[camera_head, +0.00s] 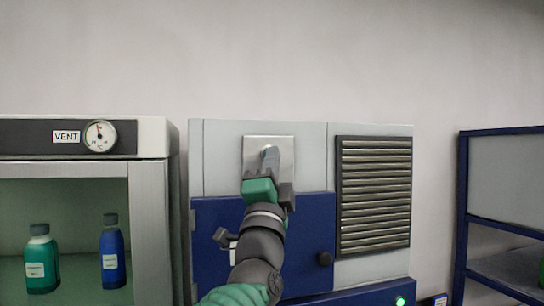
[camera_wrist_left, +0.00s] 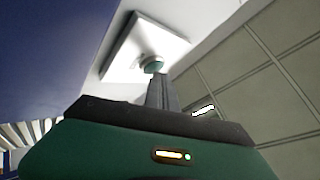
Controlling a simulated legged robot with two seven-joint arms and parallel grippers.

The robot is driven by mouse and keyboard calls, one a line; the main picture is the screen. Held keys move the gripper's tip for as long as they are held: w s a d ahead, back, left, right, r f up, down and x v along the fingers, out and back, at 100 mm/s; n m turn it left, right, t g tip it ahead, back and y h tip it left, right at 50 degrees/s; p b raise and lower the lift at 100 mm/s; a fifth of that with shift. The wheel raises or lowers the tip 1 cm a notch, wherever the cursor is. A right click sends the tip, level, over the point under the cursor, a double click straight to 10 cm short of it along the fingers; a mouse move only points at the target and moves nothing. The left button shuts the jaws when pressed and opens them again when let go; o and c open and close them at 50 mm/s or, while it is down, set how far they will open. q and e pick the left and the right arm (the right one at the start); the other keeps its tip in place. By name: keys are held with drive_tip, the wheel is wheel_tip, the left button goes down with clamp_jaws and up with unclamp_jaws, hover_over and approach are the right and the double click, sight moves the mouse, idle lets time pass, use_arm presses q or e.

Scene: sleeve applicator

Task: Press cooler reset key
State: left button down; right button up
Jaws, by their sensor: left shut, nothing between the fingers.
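The cooler is a grey and blue cabinet (camera_head: 309,160) in the middle of the head view. A pale square plate (camera_head: 284,144) sits on its upper front. In the left wrist view the plate (camera_wrist_left: 125,45) carries a small round key (camera_wrist_left: 152,63) with a greenish face. My left gripper (camera_head: 270,154) is shut and empty in front of the plate, hiding the key in the head view. In the left wrist view its fingertips (camera_wrist_left: 161,78) are right at the key's edge; I cannot tell whether they touch it. My right gripper is not in view.
A cabinet with a VENT dial (camera_head: 100,136) stands left, holding a green bottle (camera_head: 40,262) and a blue bottle (camera_head: 112,255). A blue-framed rack (camera_head: 462,215) stands right.

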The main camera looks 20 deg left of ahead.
use_arm(q)
drive_tip(key=shift+s+d, duration=0.35)
drive_tip(key=shift+s, duration=0.3)
drive_tip(key=s+d, duration=0.1)
drive_tip(key=s, duration=0.1)
drive_tip(key=s+d+b, duration=0.1)
drive_tip(key=s+d, duration=0.1)
drive_tip(key=shift+s, duration=0.15)
idle(0.3)
drive_tip(key=shift+w, duration=0.2)
drive_tip(key=shift+s+a, duration=0.1)
drive_tip(key=shift+s, duration=0.05)
